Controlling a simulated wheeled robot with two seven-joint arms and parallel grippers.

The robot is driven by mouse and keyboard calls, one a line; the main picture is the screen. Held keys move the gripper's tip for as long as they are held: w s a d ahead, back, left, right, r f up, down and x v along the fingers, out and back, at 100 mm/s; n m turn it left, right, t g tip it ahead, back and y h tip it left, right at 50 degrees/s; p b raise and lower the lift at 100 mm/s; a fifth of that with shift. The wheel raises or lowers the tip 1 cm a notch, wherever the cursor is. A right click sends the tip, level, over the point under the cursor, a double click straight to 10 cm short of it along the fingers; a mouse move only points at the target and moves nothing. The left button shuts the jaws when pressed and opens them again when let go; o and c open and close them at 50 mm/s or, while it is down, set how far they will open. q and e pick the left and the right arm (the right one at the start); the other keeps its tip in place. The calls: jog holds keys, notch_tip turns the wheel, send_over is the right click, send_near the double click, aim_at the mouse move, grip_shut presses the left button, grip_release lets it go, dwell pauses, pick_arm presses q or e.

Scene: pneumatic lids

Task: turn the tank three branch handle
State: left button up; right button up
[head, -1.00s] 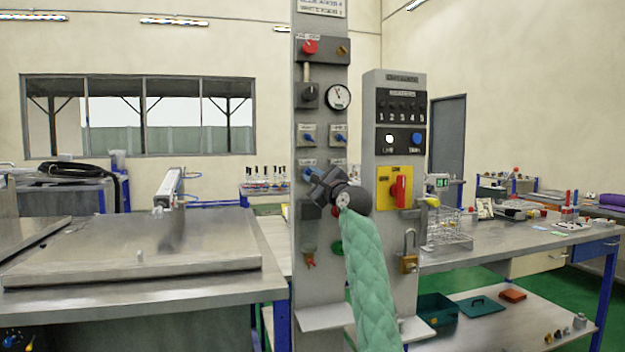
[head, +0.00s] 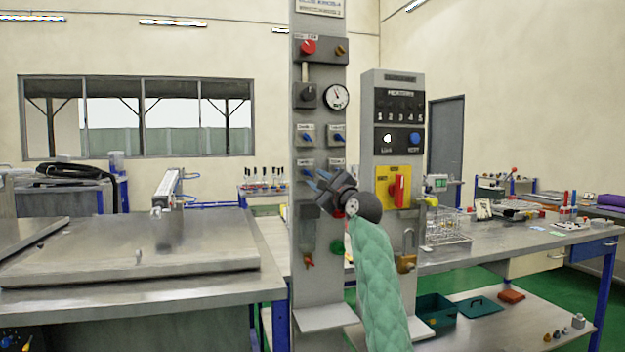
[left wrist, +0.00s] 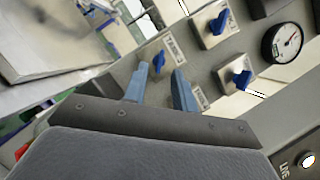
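A grey upright panel (head: 318,265) carries blue branch handles in two rows; their labels are too small to read. The lower-left handle (head: 306,173) also shows in the left wrist view (left wrist: 158,60). The upper-left handle (head: 307,138) and upper-right handle (head: 338,138) are in plain sight. The lower-right handle is hidden behind my gripper. My left gripper (head: 314,181) is open and empty at the lower row. In the left wrist view its two blue fingers (left wrist: 160,74) stand apart, with the lower-left handle beyond and between their tips. My right gripper is not in view.
Above the handles are a round gauge (head: 336,97) and a red knob (head: 308,47). A second panel at right has a red switch on a yellow plate (head: 381,196) and a padlock (head: 406,263). A metal bench (head: 130,290) stands at left.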

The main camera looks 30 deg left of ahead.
pick_arm(q)
jog(key=shift+v, duration=1.95)
